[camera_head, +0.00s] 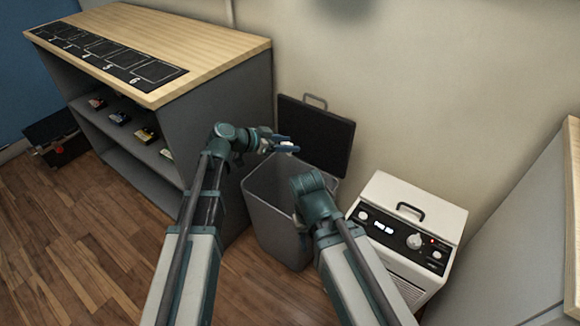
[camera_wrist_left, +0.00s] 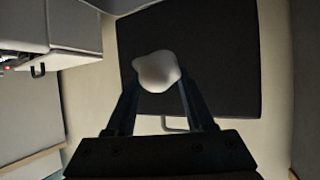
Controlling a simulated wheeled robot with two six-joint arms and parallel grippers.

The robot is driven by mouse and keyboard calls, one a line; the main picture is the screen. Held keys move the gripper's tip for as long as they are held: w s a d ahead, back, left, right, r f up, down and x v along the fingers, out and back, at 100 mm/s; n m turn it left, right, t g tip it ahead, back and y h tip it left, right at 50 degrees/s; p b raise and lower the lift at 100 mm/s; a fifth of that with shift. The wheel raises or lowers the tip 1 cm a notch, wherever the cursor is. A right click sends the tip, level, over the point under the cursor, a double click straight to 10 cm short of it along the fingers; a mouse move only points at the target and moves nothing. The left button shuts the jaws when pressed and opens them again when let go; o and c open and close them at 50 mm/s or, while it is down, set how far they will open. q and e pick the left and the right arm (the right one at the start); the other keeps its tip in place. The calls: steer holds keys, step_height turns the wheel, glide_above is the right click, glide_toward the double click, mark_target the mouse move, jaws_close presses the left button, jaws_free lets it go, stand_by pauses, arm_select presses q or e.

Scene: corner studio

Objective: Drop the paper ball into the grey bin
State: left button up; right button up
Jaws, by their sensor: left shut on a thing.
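The white paper ball (camera_wrist_left: 158,71) is between the fingertips of my left gripper (camera_wrist_left: 157,82) in the left wrist view. In the head view my left gripper (camera_head: 283,145) is shut on it, and only a small white part of the ball (camera_head: 290,148) shows. The grey bin (camera_head: 268,222) stands on the floor with its dark lid (camera_head: 316,132) open against the wall. The gripper is above the bin's far part, in front of the lid. My right arm covers part of the bin's right side. Its gripper fingers are not visible.
A grey shelf unit with a wooden top (camera_head: 200,50) stands left of the bin, with small items on its shelves. A white box-shaped appliance (camera_head: 420,205) with knobs and a handle stands to the right. A grey cabinet is at the far right. Wooden floor (camera_head: 90,245) is open at left.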

arm_select(q)
steer(key=shift+w+d+f+b, duration=0.1)
steer(key=shift+d+f+b, duration=0.25)
steer(key=shift+f, duration=0.35)
steer(key=shift+d+f+b, duration=0.15)
steer(key=shift+f+b, duration=0.25)
steer(key=shift+f, duration=0.25)
arm_select(e)
steer(key=shift+f, duration=1.35)
arm_select(q)
step_height(320, 180, down, 6)
steer(key=b, duration=0.6)
arm_select(e)
step_height(320, 180, down, 6)
arm_select(q)
steer(key=o, duration=1.4)
steer(key=shift+c, duration=0.2)
